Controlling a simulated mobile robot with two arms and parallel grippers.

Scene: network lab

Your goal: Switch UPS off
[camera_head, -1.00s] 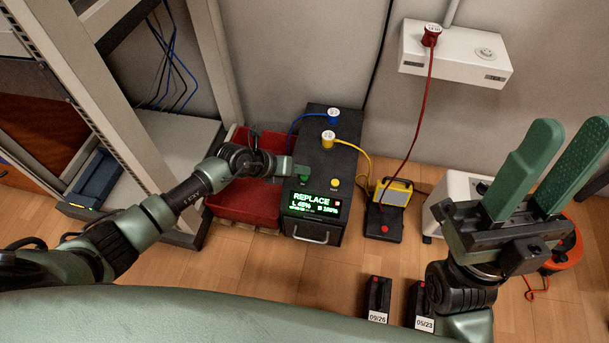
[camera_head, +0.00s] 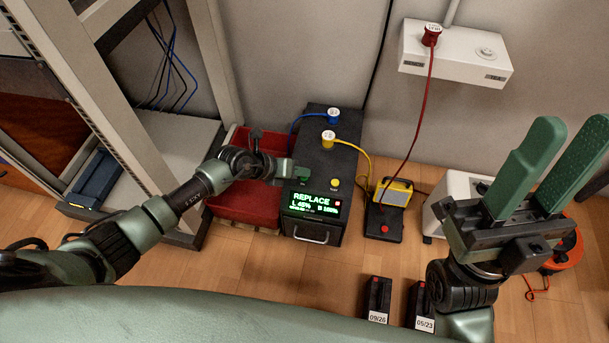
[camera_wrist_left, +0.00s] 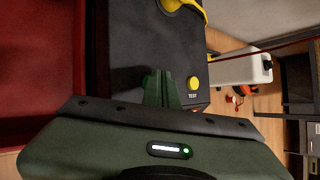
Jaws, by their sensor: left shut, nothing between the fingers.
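The UPS (camera_head: 338,167) is a dark box on the floor with a lit green display (camera_head: 315,205) that reads REPLACE. A yellow button (camera_head: 335,183) sits on its top near the front; in the left wrist view the yellow button (camera_wrist_left: 193,83) is marked TEST. My left gripper (camera_head: 303,174) is shut and empty, its green fingertips over the top front left of the UPS. In the left wrist view the left gripper (camera_wrist_left: 160,88) hides what lies under its tips. Whether it touches the UPS I cannot tell. My right gripper (camera_head: 560,165) is open and empty, pointing up.
A red bin (camera_head: 240,205) stands left of the UPS. A blue plug (camera_head: 333,116) and a yellow plug (camera_head: 328,138) are in the UPS top. A black unit with a red button (camera_head: 384,224) stands right. Two dated battery packs (camera_head: 377,298) are in front. A wall socket box (camera_head: 455,55) holds a red plug.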

